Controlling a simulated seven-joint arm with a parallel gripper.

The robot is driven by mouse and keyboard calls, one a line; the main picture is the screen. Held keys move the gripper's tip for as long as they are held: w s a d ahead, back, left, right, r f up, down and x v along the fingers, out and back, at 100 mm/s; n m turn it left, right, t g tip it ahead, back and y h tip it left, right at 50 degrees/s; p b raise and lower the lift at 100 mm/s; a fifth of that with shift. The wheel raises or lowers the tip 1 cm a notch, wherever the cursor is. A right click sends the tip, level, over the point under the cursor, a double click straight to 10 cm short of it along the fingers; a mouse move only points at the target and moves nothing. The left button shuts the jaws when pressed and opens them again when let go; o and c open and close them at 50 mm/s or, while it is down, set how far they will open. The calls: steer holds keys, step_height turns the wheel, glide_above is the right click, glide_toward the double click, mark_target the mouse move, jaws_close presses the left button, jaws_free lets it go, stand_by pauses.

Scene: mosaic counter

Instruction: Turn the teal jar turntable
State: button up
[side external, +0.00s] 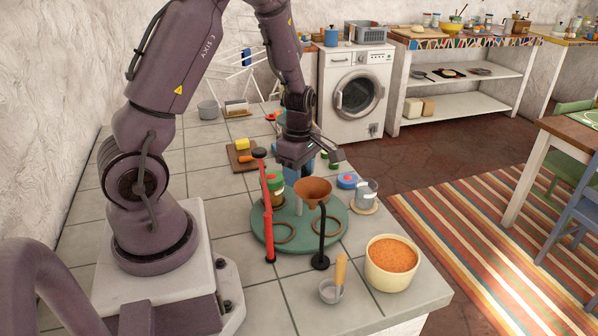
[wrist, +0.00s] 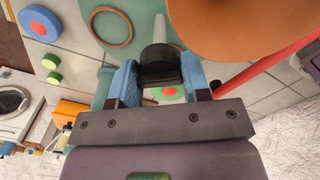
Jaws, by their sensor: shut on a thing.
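The round teal turntable (side external: 296,245) lies on the tiled counter, with a pale post (side external: 299,206) rising from it and cork rings on top. A jar with a green and red lid (side external: 275,183) stands on its far left part. My gripper (side external: 300,172) is above the turntable, pointing down. In the wrist view, its blue fingers (wrist: 160,80) are shut on a black knob (wrist: 160,62) atop the pale post. The turntable (wrist: 144,24) shows beyond the knob. In the side view, the knob is hidden by my gripper.
A brown funnel (side external: 313,189) on a black stand and a red post (side external: 267,215) stand close to my gripper.

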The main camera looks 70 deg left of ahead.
steer(key=shift+n, duration=5.2)
steer(key=o, duration=1.3)
steer(key=shift+r, duration=0.1)
steer(key=shift+r, duration=3.95)
